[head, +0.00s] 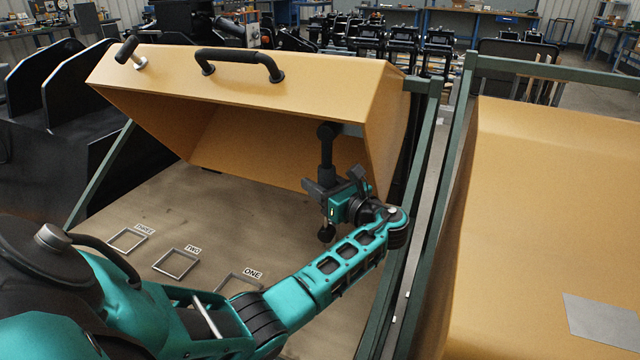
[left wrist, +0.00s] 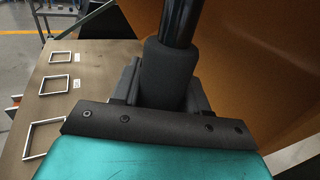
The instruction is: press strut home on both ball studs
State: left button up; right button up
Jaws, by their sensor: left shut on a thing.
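The black strut (head: 327,155) stands near upright under the right side of the raised yellow hood. Its upper end (head: 328,130) is at the hood's underside; I cannot tell whether it is seated on a stud. My left gripper (head: 325,190) is shut around the strut's thicker lower part. The strut's rounded lower end (head: 327,233) shows below the jaws. In the left wrist view the thick sleeve of the strut (left wrist: 168,75) sits between the jaws, with a shiny thinner rod above. Neither ball stud shows clearly. My right gripper is out of view.
The yellow hood (head: 230,90) is tilted open, with a black handle (head: 240,62). Frames labelled ONE (head: 240,276), TWO (head: 176,276) and THREE (head: 127,251) look empty on the brown deck (head: 115,280). Green rails (head: 415,200) bound the right side, beside another yellow panel (head: 560,210).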

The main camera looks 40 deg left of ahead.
pick_arm(q)
jog(key=shift+w+a, duration=0.1)
jog(key=shift+w, duration=0.1)
jog(key=o, duration=1)
jog(key=shift+w, duration=0.1)
jog(key=d, duration=0.2)
jog(key=d+p, duration=0.1)
jog(key=d, duration=0.2)
jog(key=s+d, duration=0.1)
jog(key=d, duration=0.1)
jog(key=shift+d, duration=0.2)
